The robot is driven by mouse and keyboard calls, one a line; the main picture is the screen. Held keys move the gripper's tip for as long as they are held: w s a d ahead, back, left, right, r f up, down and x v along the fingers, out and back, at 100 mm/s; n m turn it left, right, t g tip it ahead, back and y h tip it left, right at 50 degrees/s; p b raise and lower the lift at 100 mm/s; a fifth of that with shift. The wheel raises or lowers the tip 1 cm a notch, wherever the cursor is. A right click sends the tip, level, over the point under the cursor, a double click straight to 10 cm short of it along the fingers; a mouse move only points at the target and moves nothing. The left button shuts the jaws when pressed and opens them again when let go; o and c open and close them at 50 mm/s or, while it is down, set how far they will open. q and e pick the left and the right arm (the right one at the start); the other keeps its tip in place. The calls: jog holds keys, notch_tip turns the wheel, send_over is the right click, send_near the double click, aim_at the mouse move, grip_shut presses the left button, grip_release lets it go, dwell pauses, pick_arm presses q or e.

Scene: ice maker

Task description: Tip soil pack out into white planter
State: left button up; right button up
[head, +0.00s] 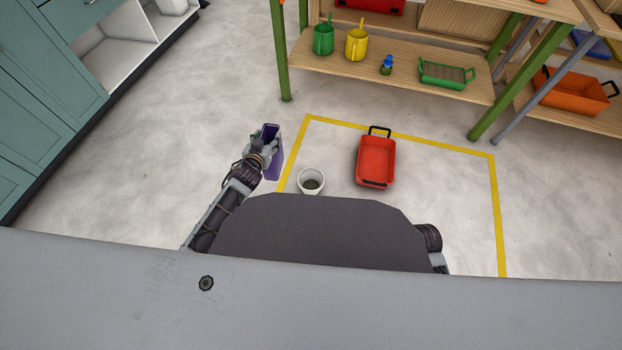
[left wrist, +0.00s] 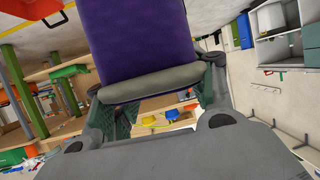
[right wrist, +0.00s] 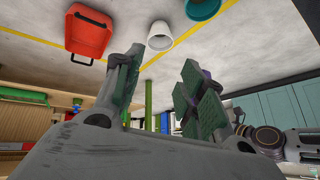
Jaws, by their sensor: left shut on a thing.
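The purple soil pack (head: 272,168) is held off to the left of the white planter (head: 311,181) in the head view. My left gripper (head: 265,148) is shut on it; in the left wrist view the purple pack (left wrist: 138,38) with its grey end band fills the space between the fingers. The planter stands upright on the floor, with a darker patch inside; it also shows in the right wrist view (right wrist: 160,36). My right gripper (right wrist: 163,75) is open and empty in its own wrist view. In the head view it is hidden behind my body.
A red tray (head: 376,161) with black handles lies right of the planter, inside a yellow floor outline (head: 493,185). A teal round container (right wrist: 203,8) sits near the planter. A wooden shelf (head: 400,78) holds watering cans behind. Teal cabinets (head: 45,100) stand left.

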pick_arm(q)
jog(key=s+d+f+m+h+b, duration=0.1)
jog(key=f+b, duration=0.4)
jog(key=f, duration=0.9)
jog(key=s+d+f+m+g+h+b, duration=0.1)
jog(key=f+b, duration=0.5)
jog(key=f, duration=0.7)
jog(key=shift+s+d+f+m+h, duration=0.4)
jog(key=shift+s+m+h, duration=0.3)
jog(key=shift+s+h, duration=0.45)
pick_arm(e)
notch_tip(320, 180, down, 15)
jog(key=s+a+y, duration=0.1)
jog(key=a, duration=0.1)
jog(key=shift+s+t, duration=0.4)
pick_arm(q)
jog(key=shift+s+r, duration=0.1)
jog(key=shift+s, duration=0.05)
